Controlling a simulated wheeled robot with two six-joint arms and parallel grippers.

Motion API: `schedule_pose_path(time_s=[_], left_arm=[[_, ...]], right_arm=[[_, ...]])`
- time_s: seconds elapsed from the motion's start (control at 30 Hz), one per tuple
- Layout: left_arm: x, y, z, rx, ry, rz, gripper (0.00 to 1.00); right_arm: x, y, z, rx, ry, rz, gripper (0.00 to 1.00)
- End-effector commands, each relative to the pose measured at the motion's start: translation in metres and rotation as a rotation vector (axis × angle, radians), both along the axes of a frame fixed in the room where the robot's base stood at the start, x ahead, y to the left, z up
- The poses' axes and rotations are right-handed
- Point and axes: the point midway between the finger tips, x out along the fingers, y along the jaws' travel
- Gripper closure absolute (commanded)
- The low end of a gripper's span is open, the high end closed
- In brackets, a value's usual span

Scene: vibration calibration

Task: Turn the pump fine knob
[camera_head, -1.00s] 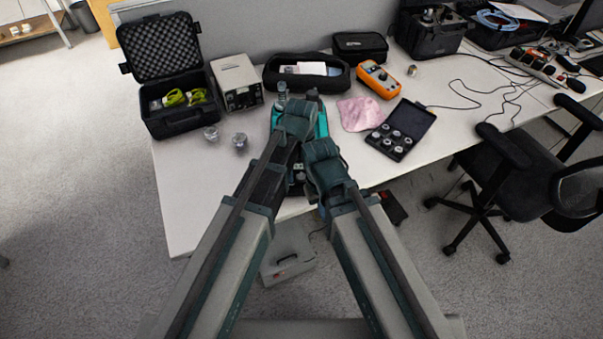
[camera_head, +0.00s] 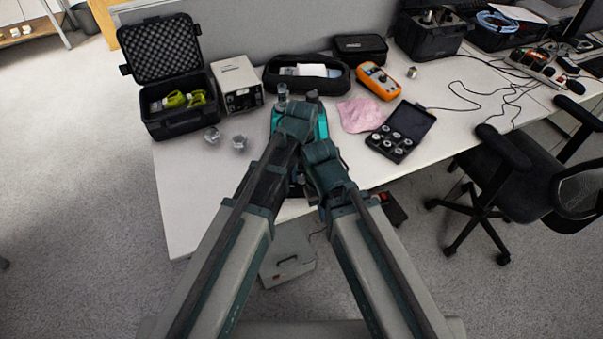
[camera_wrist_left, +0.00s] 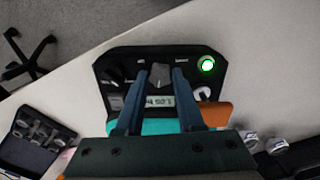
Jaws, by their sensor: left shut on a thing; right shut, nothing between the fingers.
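The pump is a teal unit (camera_head: 322,122) on the desk, mostly hidden under my arms in the head view. In the left wrist view its dark control panel (camera_wrist_left: 128,55) has a lit green button (camera_wrist_left: 207,65), a small display (camera_wrist_left: 160,100), a black knob at left and a pale knob at right. My left gripper (camera_wrist_left: 160,74) is shut on the grey middle knob (camera_wrist_left: 160,71) of this panel. The panel labels are too small to read. My right gripper (camera_head: 308,187) is beside the left one, its fingertips mostly hidden by the arm; it looks shut and empty.
An open black case (camera_head: 180,120), a grey box instrument (camera_head: 238,84), an orange multimeter (camera_head: 378,80), a pink cloth (camera_head: 361,115) and a black case of small parts (camera_head: 402,131) surround the pump. The front left of the desk (camera_head: 195,190) is clear.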

Motion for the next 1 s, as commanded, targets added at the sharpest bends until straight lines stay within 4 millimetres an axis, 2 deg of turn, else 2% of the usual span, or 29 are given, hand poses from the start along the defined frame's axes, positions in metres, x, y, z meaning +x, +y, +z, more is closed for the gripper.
schedule_pose_path(time_s=[1.0], left_arm=[[-0.0002, 0.0001, -0.0001, 0.000, 0.000, -0.961, 1.00]], right_arm=[[0.0000, 0.0000, -0.0001, 0.000, 0.000, 0.000, 1.00]])
